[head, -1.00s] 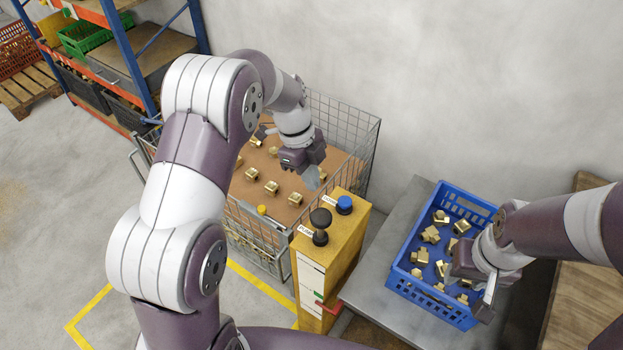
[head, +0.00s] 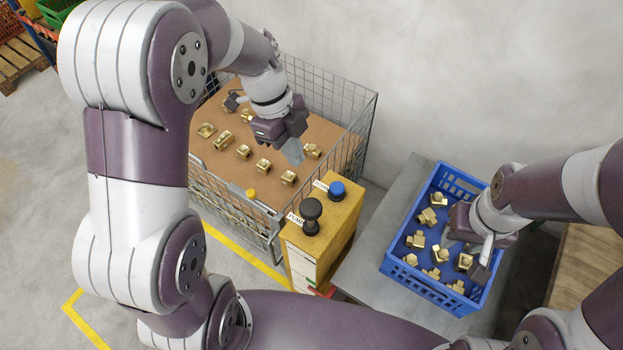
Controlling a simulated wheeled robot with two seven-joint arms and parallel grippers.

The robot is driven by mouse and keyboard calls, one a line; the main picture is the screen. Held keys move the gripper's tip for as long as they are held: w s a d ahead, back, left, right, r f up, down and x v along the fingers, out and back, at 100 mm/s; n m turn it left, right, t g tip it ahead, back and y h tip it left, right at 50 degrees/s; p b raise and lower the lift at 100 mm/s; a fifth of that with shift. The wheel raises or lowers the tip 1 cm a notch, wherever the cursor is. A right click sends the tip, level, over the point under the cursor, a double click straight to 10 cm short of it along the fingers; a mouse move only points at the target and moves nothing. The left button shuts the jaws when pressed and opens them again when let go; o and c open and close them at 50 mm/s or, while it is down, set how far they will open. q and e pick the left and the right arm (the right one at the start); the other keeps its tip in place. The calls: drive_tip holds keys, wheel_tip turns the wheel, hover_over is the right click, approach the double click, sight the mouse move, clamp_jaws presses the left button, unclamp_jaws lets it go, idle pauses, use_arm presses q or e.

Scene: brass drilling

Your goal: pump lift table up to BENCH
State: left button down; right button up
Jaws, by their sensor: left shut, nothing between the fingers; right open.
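A yellow pedestal (head: 342,228) carries a black knob (head: 311,214) with a label reading PUMP and a blue knob (head: 337,191) with a label too small to read surely. My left gripper (head: 294,152) is shut and empty, above the brass fittings (head: 264,166) and beyond the knobs, touching neither. The fittings lie on a brown sheet (head: 225,172) inside a wire mesh cage (head: 357,130). A lift table under the cage is not clearly seen. My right gripper (head: 470,250) is open over the blue crate (head: 398,268), among brass fittings (head: 417,240).
The blue crate stands on a grey steel surface (head: 372,254), right of the pedestal. A wooden surface (head: 590,262) lies at the far right. A yellow floor line (head: 240,254) runs along the cage. Shelving stands at the upper left. A red marker (head: 321,291) shows low on the pedestal.

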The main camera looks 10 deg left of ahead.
use_arm(q)
drive_tip(key=s, duration=0.2)
approach(310, 209)
drive_tip(key=p+x, duration=0.1)
drive_tip(key=x, duration=0.4)
drive_tip(key=shift+s+d+f, duration=0.15)
drive_tip(key=shift+d, duration=0.1)
drive_tip(key=shift+f, duration=0.6)
use_arm(e)
drive_tip(key=shift+s+r, duration=0.85)
drive_tip(key=shift+r, duration=0.1)
